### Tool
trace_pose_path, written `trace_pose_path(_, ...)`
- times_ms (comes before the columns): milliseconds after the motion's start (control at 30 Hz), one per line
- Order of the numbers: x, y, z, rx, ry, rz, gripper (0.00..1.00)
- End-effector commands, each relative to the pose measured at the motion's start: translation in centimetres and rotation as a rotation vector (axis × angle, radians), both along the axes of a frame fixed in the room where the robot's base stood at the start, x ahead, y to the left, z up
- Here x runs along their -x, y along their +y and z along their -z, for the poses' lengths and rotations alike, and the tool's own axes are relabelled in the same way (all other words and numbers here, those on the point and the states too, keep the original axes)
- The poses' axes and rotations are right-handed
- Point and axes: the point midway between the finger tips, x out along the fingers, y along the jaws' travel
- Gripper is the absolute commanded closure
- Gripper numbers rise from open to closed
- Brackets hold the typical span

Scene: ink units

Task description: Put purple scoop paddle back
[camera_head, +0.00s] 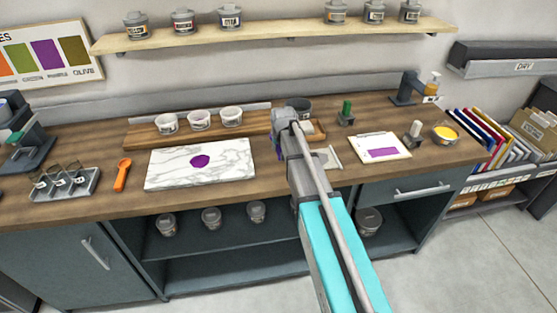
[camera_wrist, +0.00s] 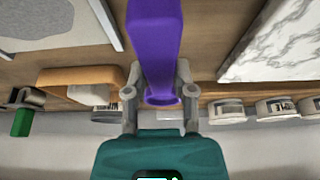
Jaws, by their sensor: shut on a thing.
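My gripper (camera_wrist: 157,92) is shut on the purple scoop paddle (camera_wrist: 155,40), which fills the upper middle of the wrist view. In the head view my gripper (camera_head: 283,128) is over the back of the worktop, right of the white cups. Only a sliver of purple (camera_head: 277,147) shows beside it there; my arm hides the rest. Several white labelled cups (camera_head: 199,120) stand along a wooden board (camera_head: 150,138); they also show in the wrist view (camera_wrist: 275,109). An orange scoop (camera_head: 122,175) lies on the worktop at the left.
A marble slab (camera_head: 225,175) with a purple ink blob (camera_head: 200,161) lies front left of my gripper. A dark pot (camera_head: 301,104) is just behind it. A green-handled tool (camera_head: 346,112) and a card with a purple patch (camera_head: 382,148) are to the right. A shelf (camera_head: 280,34) hangs above.

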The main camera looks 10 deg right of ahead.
Motion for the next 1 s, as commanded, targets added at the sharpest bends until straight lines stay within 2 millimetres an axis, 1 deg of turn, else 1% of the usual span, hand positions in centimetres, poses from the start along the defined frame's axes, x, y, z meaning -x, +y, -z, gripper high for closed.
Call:
trace_pose_path(33,-0.2,0.3,0.6,0.0,0.0,-0.001,1.0)
trace_pose_path(100,-0.3,0.5,0.8,0.0,0.0,0.0,1.0)
trace_pose_path(500,-0.4,0.6,0.8,0.0,0.0,0.0,1.0)
trace_pose_path(633,-0.5,0.8,1.2,-0.001,0.0,-0.001,1.0)
trace_pose_path(800,-0.9,1.4,2.4,-0.001,0.0,-0.001,1.0)
trace_pose_path(1000,-0.8,1.3,4.1,0.0,0.0,-0.001,1.0)
